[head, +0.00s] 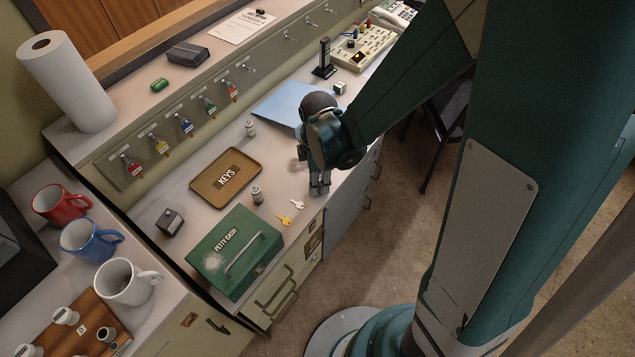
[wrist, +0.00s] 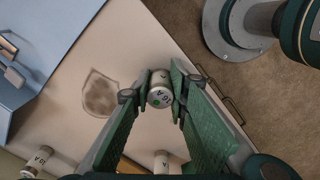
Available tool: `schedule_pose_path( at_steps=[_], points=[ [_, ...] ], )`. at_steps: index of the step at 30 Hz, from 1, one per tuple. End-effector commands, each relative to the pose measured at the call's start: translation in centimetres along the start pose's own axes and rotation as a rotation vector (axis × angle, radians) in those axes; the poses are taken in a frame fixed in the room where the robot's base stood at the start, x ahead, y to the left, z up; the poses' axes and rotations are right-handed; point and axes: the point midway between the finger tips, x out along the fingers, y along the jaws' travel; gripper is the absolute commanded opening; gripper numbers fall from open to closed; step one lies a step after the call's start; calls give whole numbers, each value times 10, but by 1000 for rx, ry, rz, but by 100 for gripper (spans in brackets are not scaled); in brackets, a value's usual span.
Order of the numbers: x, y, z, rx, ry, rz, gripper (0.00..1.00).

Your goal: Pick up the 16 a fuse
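A small pale cylindrical fuse (wrist: 160,92) with a green dot and lettering that appears to read 16 A sits between my fingertips in the wrist view. My gripper (wrist: 160,88) has a finger against each side of it and looks shut on it. In the head view my gripper (head: 320,186) points down at the desk's front edge; the fuse is hardly visible there. I cannot tell whether the fuse is clear of the desktop. Two similar fuses stand on the desk, one behind the keys tray (head: 250,128) and one by the cash box (head: 257,195).
A brown KEYS tray (head: 196,191), a green petty cash box (head: 228,238), two loose keys (head: 291,212) and a dark block (head: 170,221) lie to the left. A blue folder (head: 282,102) lies behind my gripper. A stain (wrist: 100,93) marks bare desktop.

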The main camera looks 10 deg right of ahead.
Motion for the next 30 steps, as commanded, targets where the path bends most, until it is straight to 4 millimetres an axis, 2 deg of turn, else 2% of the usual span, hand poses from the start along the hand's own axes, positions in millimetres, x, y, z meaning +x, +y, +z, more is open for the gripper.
schedule_pose_path(
  at_steps=[11, 17, 30],
  points=[
    [-1, 0, 0, 0, 0, 0, 5],
    [-10, 0, 0, 0, 0, 0, 5],
    [-62, 0, 0, 0, 0, 0, 5]
  ],
)
